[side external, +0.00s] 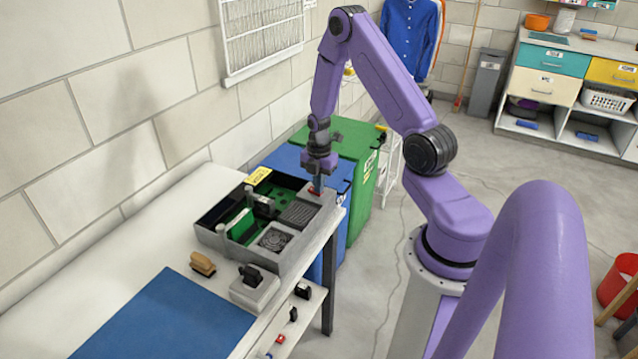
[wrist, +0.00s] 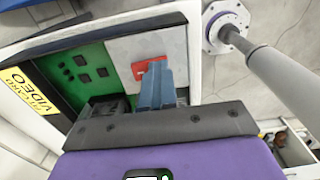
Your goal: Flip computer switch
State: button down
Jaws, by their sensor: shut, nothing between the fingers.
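An open grey computer case (side external: 212,240) lies on the white table, with a green board inside. A red switch (wrist: 139,70) sits on a light grey panel (wrist: 130,46) in the wrist view, partly hidden behind my fingers. In the side view, the red switch (side external: 314,191) shows at the far right corner of the case. My gripper (side external: 318,184) points down over that corner. Its blue fingers (wrist: 157,68) are together and empty, right beside the switch. I cannot tell whether they touch it.
A yellow label (side external: 257,176) stands at the case's back edge. A brush (side external: 203,264), a grey device with a black handle (side external: 253,286) and a blue mat (side external: 165,320) lie nearer on the table. Blue (side external: 285,160) and green bins (side external: 350,140) stand behind the table. Wall is at left.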

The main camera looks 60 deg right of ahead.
aim_at(310, 188)
jog(key=shift+f, duration=0.1)
jog(key=shift+w+r, duration=0.25)
jog(key=shift+w, duration=0.6)
jog(key=shift+s+r, duration=0.1)
notch_tip(310, 188, up, 14)
jog(key=w, duration=0.1)
jog(key=shift+w, duration=0.2)
